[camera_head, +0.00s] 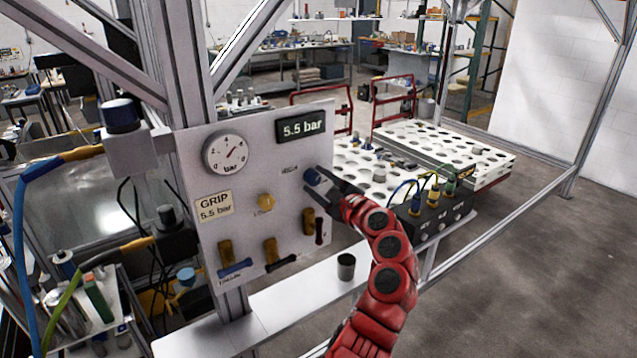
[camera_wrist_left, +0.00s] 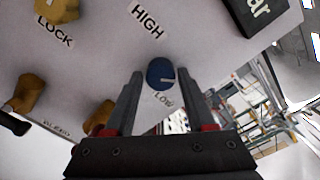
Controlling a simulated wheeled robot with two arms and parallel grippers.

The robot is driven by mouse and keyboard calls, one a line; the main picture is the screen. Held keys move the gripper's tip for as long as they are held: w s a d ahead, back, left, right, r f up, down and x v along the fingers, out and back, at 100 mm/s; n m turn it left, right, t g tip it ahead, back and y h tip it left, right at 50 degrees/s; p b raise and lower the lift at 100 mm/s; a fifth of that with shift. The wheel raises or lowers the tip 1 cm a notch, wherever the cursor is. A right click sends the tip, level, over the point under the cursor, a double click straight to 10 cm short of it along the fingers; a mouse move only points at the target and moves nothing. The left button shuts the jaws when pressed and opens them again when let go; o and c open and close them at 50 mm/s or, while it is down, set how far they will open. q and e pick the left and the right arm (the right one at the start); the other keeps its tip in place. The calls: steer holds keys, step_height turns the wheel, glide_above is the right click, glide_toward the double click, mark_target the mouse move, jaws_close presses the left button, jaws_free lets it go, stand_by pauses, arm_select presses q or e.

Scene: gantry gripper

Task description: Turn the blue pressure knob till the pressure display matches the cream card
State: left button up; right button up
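The blue pressure knob (camera_head: 312,175) sits on the right side of the upright grey panel (camera_head: 190,160). It also shows in the left wrist view (camera_wrist_left: 160,71), between the words HIGH and LOW. The pressure display (camera_head: 301,128) reads 5.5 bar. The cream card (camera_head: 214,206) reads GRIP 5.5 bar. My left gripper (camera_head: 316,181) is open at the knob. In the left wrist view its fingertips (camera_wrist_left: 162,84) stand on either side of the knob, with a visible gap at each side. My right gripper is not in view.
A round gauge (camera_head: 226,154) and a yellow knob (camera_head: 265,203) are on the panel, with yellow-brown fittings (camera_head: 270,249) below. A black box with cables (camera_head: 431,219) stands to the right. A dark cup (camera_head: 346,266) stands on the white ledge (camera_head: 290,296) below.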

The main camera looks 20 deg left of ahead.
arm_select(q)
steer(key=shift+o, duration=1)
steer(key=shift+d, duration=0.1)
steer(key=b+v, duration=0.4)
steer(key=v, duration=1.3)
steer(key=shift+s, duration=0.2)
